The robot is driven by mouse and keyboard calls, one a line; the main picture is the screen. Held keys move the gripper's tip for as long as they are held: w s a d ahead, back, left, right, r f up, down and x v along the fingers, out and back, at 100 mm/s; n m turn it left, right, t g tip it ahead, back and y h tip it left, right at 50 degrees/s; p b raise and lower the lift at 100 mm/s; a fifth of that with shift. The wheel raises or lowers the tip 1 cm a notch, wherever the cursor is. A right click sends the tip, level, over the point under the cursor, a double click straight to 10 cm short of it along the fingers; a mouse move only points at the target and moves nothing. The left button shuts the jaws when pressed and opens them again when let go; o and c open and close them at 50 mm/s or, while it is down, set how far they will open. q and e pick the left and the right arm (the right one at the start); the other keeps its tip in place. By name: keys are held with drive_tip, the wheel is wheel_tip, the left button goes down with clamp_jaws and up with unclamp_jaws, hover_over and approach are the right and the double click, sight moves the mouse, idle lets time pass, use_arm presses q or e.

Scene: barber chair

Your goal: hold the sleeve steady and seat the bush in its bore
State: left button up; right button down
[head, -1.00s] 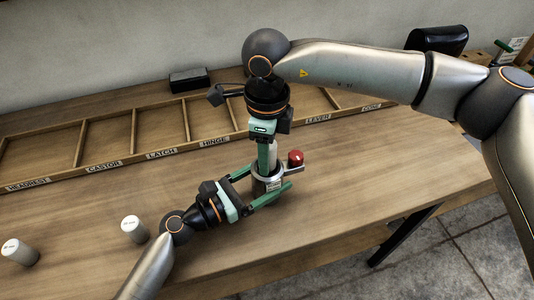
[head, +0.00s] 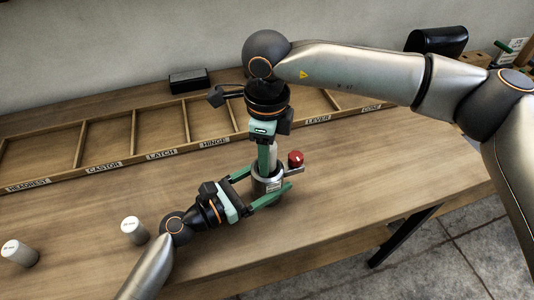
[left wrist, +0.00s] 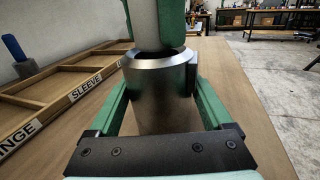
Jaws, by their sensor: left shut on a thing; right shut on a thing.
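The sleeve (head: 266,186) is a grey metal cylinder standing upright on the table, with a small white label. It also shows in the left wrist view (left wrist: 158,92). My left gripper (head: 270,178) has its green fingers on either side of the sleeve, shut on it. My right gripper (head: 268,158) points down from above, shut on the bush (head: 273,153), a pale cylinder. In the left wrist view the bush (left wrist: 146,28) is at the sleeve's mouth, partly covered by a green finger. Its lower end is hidden, so I cannot tell how deep it sits.
A red knob (head: 295,158) on a grey bar is beside the sleeve. A wooden compartment tray (head: 107,161) with labels runs behind. A black block (head: 188,80) lies at the back. The table's front right is clear.

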drive_tip(key=shift+f, duration=0.4)
idle(0.5)
drive_tip(key=shift+r, duration=0.35)
drive_tip(key=shift+f, duration=0.45)
idle(1.6)
drive_tip(key=shift+r, duration=0.1)
drive_tip(key=shift+r, duration=0.35)
idle(0.6)
drive_tip(key=shift+f, duration=0.5)
idle(0.9)
drive_tip(key=shift+r, duration=0.2)
drive_tip(key=shift+r, duration=0.3)
